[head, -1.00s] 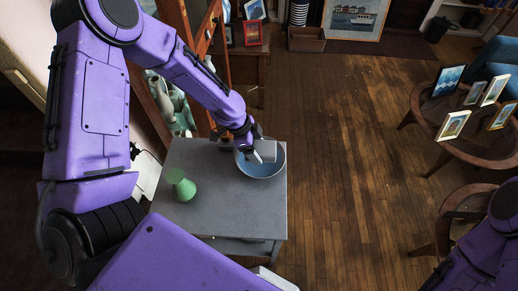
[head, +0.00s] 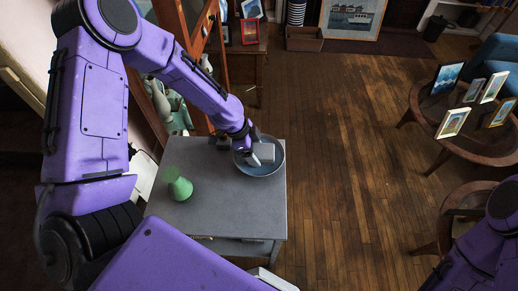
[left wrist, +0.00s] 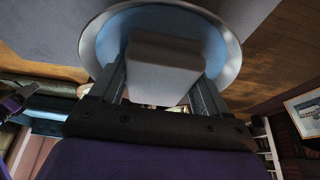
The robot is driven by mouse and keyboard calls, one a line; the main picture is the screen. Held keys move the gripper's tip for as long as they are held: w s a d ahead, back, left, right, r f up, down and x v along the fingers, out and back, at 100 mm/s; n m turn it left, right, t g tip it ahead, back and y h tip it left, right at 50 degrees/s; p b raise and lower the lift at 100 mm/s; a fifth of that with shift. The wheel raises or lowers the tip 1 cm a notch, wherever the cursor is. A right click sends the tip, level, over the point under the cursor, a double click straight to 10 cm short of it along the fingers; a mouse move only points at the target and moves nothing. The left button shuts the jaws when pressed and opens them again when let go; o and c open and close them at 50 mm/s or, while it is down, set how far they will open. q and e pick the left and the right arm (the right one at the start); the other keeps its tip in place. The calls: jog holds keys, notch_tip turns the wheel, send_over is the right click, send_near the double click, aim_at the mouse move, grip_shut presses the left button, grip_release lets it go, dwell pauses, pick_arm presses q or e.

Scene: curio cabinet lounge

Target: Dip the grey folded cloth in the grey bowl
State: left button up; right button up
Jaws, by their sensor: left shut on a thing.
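The grey folded cloth (head: 264,152) is held at the grey bowl (head: 280,166), which stands at the back right of a small grey table. My left gripper (head: 252,157) is shut on the cloth. In the left wrist view the cloth (left wrist: 162,62) sits between the two fingers (left wrist: 160,85), with the bowl's blue inside and pale rim (left wrist: 232,52) around it. The cloth is over or inside the bowl; I cannot tell whether it touches the bottom. My right gripper is out of view; only part of that arm shows at the lower right.
A cabinet with vases (head: 170,105) is close behind my left arm. A round wooden table with picture frames (head: 455,122) stands at the right. The wooden floor between is clear.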

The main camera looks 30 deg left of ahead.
aim_at(261, 151)
pick_arm(q)
jog(key=shift+f, duration=0.4)
jog(key=shift+r, duration=0.15)
notch_tip(261, 151, up, 6)
jog(key=p, duration=0.4)
jog(key=shift+f+p, duration=0.25)
jog(key=shift+p, duration=0.15)
jog(key=shift+r, duration=0.1)
dwell(0.6)
notch_tip(261, 151, up, 5)
jog(key=p, duration=0.4)
jog(key=shift+p, duration=0.35)
